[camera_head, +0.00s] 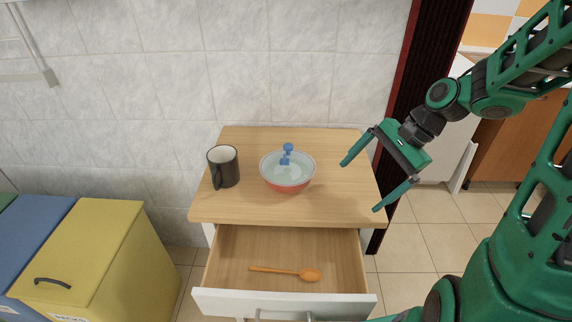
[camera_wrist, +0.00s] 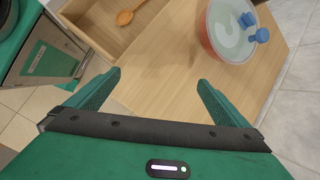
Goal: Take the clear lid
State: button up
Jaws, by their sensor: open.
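The clear lid (camera_head: 287,171) is glassy, with a blue knob (camera_head: 287,149) on top. It sits on a red bowl or pot (camera_head: 288,187) on the wooden cabinet top. The lid also shows in the wrist view (camera_wrist: 232,32), at the upper right, with its blue knob pointing right. My gripper (camera_head: 362,180) is open and empty, to the right of the lid and apart from it, over the right edge of the cabinet top. In the wrist view both fingers (camera_wrist: 156,86) are spread, with bare wood beyond them.
A dark mug (camera_head: 224,167) stands left of the bowl. The drawer (camera_head: 235,255) below is open and holds an orange spoon (camera_head: 308,274). Yellow (camera_head: 95,250) and blue bins stand at the left. A tiled wall is behind. The cabinet top (camera_head: 335,205) is clear right of the bowl.

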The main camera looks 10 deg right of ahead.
aim_at(285, 156)
jog(key=w+a+m+y, duration=0.2)
jog(key=a, duration=0.1)
jog(key=w+a+r+y, duration=0.1)
jog(key=w, duration=0.1)
jog(key=shift+a+m+t, duration=0.3)
jog(key=shift+a+m, duration=0.05)
jog(key=shift+m, duration=0.05)
jog(key=w+a+r+m+y, duration=0.4)
jog(key=shift+t, duration=0.4)
jog(key=x, duration=0.7)
jog(key=r+x, duration=0.1)
jog(key=x, duration=0.2)
jog(key=shift+s+a, duration=0.15)
jog(key=shift+a, duration=0.3)
